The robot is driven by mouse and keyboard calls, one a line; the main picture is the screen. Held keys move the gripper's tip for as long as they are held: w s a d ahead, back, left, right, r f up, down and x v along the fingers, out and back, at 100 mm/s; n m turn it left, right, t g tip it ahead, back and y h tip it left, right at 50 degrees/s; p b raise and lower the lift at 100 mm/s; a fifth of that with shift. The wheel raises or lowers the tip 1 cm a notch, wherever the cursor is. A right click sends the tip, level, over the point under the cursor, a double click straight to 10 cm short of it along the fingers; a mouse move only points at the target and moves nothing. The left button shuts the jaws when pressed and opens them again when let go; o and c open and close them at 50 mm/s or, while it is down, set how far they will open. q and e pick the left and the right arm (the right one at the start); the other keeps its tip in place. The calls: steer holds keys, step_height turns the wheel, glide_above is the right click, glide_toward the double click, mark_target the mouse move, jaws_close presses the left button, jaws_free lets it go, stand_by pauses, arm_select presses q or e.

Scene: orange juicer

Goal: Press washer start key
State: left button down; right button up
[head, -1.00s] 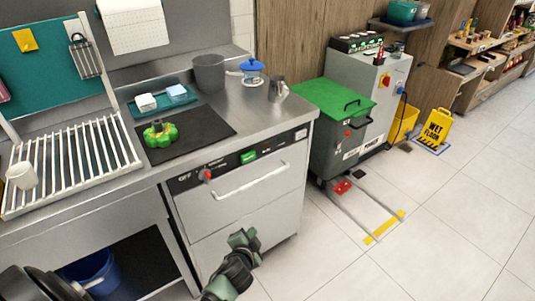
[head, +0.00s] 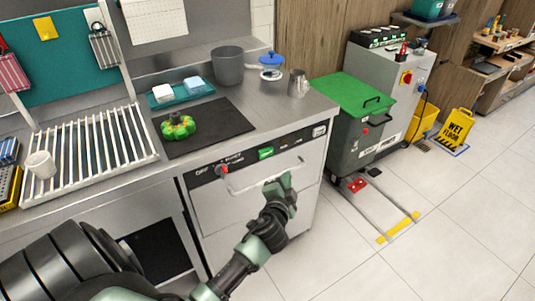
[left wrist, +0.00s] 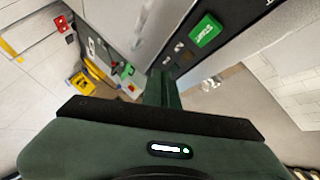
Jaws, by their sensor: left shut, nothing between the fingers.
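The washer (head: 215,205) is a steel front-loading unit under the counter, with a black control strip along its top edge. The green start key (head: 265,152) sits on that strip, right of a red knob (head: 222,170). The key also shows large in the left wrist view (left wrist: 205,30). My left gripper (head: 279,183) is in front of the washer door, below and a little right of the key, near the door handle (head: 262,178). It is shut and empty, and appears apart from the key. In the left wrist view its fingers (left wrist: 159,88) point toward the panel. My right gripper is out of view.
On the counter stand a dish rack (head: 88,150), a black mat (head: 230,120) with a green ring-shaped item, a grey pot (head: 228,66) and a metal jug (head: 297,83). A green-lidded bin (head: 350,95) stands right of the washer. The floor in front is clear.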

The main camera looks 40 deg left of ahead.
mark_target(270, 153)
arm_select(q)
steer(key=w+a, duration=0.3)
steer(key=a, duration=0.5)
steer(key=shift+w, duration=0.2)
steer(key=shift+a, duration=0.1)
stand_by(1.8)
steer(key=shift+w+a, duration=0.15)
steer(key=shift+a, duration=0.2)
steer(key=shift+w+a, duration=0.2)
steer(key=shift+a, duration=0.3)
stand_by(0.7)
steer(key=shift+s+d+p, duration=0.15)
steer(key=shift+s+d, duration=0.05)
steer(key=shift+d, duration=0.25)
steer(key=shift+s+d+p, duration=0.15)
steer(key=shift+s+d, duration=0.05)
steer(key=shift+d, duration=0.25)
steer(key=shift+s+d, duration=0.3)
steer(key=shift+d, duration=0.45)
steer(key=shift+s+d, duration=0.35)
steer(key=shift+d, duration=0.45)
steer(key=shift+s+d, duration=0.3)
steer(key=shift+d, duration=0.45)
